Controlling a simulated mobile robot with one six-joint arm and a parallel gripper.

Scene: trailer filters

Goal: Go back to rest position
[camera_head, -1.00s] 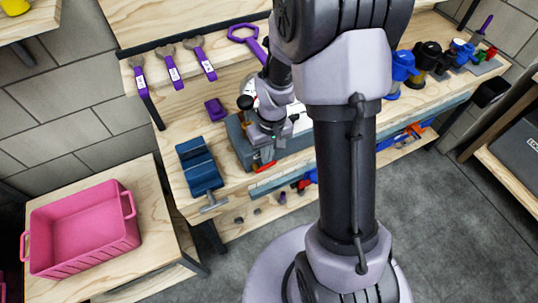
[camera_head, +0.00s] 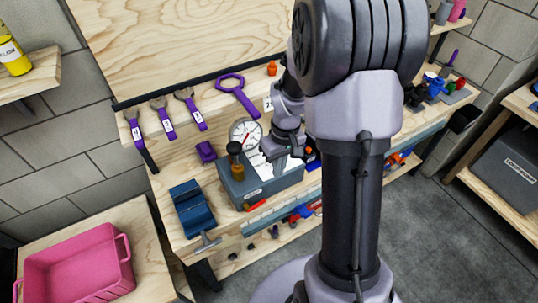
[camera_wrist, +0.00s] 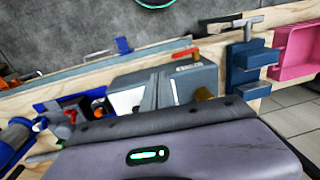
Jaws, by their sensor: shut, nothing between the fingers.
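My gripper (camera_head: 281,160) is over the right part of a grey box-shaped unit (camera_head: 238,190) on the workbench, seen in the head view. The unit carries a round white gauge (camera_head: 245,132) and a brown cylinder with a dark top (camera_head: 236,160). My fingers (camera_wrist: 157,92) also show in the wrist view, pointing at the unit's top (camera_wrist: 197,80). They are together with nothing between them. I cannot tell the exact gap between the fingertips and the unit. My arm hides part of the bench.
A blue vise (camera_head: 190,207) stands left of the unit. Purple wrenches (camera_head: 163,118) lie at the back. A pink bin (camera_head: 75,268) sits on a lower table at left. Blue and black parts (camera_head: 435,85) stand at right. Grey floor (camera_head: 425,225) is open in front.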

